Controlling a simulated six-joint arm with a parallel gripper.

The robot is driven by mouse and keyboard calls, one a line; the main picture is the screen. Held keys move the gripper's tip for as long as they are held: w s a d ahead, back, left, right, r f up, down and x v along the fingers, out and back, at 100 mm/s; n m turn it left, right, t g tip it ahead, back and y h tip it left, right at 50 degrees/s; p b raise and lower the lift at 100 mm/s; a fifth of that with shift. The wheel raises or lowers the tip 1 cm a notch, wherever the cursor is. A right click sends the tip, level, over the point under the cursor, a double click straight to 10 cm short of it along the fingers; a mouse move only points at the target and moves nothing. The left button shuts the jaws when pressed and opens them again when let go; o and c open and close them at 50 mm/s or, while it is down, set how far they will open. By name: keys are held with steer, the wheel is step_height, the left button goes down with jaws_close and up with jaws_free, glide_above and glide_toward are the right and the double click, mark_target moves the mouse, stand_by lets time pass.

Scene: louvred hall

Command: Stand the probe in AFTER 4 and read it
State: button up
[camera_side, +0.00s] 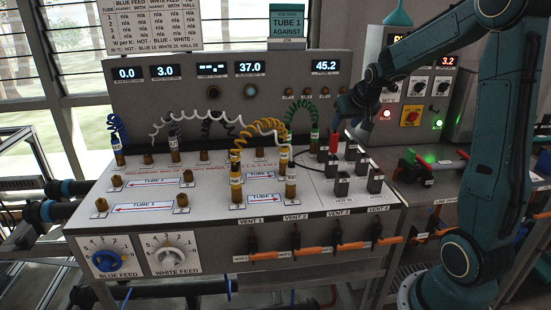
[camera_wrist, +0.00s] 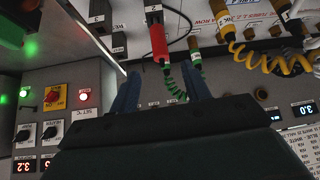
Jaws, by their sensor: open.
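A red-handled probe (camera_side: 333,142) stands among several black sockets (camera_side: 375,180) on the right of the sloping bench top. The red probe also shows in the wrist view (camera_wrist: 158,45), its far end at a black socket with a small label. My gripper (camera_side: 352,112) hangs above and just right of the probe in the side view. In the wrist view its two blue fingers (camera_wrist: 162,88) are apart, and the probe's near end lies toward the gap between them. I see no grip on it. The socket labels are too small to read, so I cannot tell which is AFTER 4.
A green coiled lead (camera_side: 301,115) stands close by the probe, with yellow (camera_side: 262,130) and white coils left of it. Behind, a display panel (camera_side: 230,90) reads 37.0 and 45.2 among others. Orange vent levers (camera_side: 312,251) line the front.

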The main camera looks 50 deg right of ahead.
mark_target(336, 139)
steer(key=shift+f, duration=0.7)
steer(key=shift+w+f, duration=0.1)
steer(key=shift+f, duration=0.05)
steer(key=shift+x, duration=4.85)
steer(key=shift+d, duration=0.1)
jaws_close()
